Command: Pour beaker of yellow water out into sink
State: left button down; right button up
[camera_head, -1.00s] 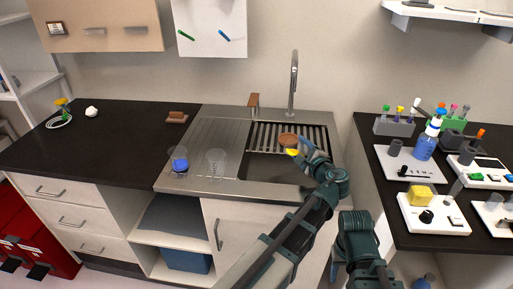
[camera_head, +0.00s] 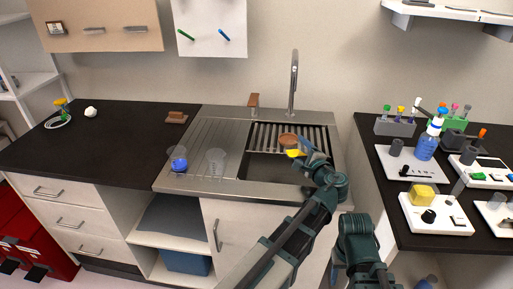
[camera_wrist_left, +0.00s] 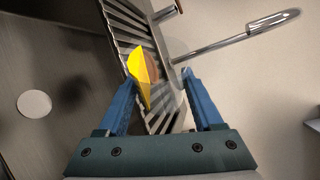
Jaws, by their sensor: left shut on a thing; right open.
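My left gripper (camera_head: 307,154) is over the sink basin (camera_head: 262,168). It is shut on a clear beaker, hard to make out, that holds yellow water (camera_head: 294,153). In the left wrist view my left gripper (camera_wrist_left: 160,82) has its blue fingers on either side of the clear glass. The yellow water (camera_wrist_left: 143,75) forms a slanted wedge there, so the beaker looks tilted. I cannot tell whether any water is leaving it. My right gripper (camera_head: 338,268) is low in front of the counter, partly hidden by its arm, open and away from the beaker.
A beaker of blue water (camera_head: 180,166) and an empty clear beaker (camera_head: 216,162) stand on the drainboard. A tall faucet (camera_head: 293,85) rises behind the sink. A round brown thing (camera_head: 288,139) is by the slatted rack (camera_head: 262,134). Lab devices crowd the right counter.

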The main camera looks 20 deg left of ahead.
dwell(0.4)
pick_arm(q)
jog(key=shift+s+f+n+b, duration=0.1)
jog(key=shift+f+n+b, duration=0.1)
jog(key=shift+n+b, duration=0.5)
jog(key=shift+t, duration=0.3)
jog(key=shift+a+f+n+b, duration=0.1)
jog(key=shift+f+n+b, duration=0.05)
jog(key=shift+n+b, duration=0.3)
jog(key=shift+s, duration=0.1)
jog(key=shift+s+r+n+t+y+b, duration=0.1)
jog(key=shift+r+n+t+y+b, duration=0.25)
jog(key=shift+n, duration=0.2)
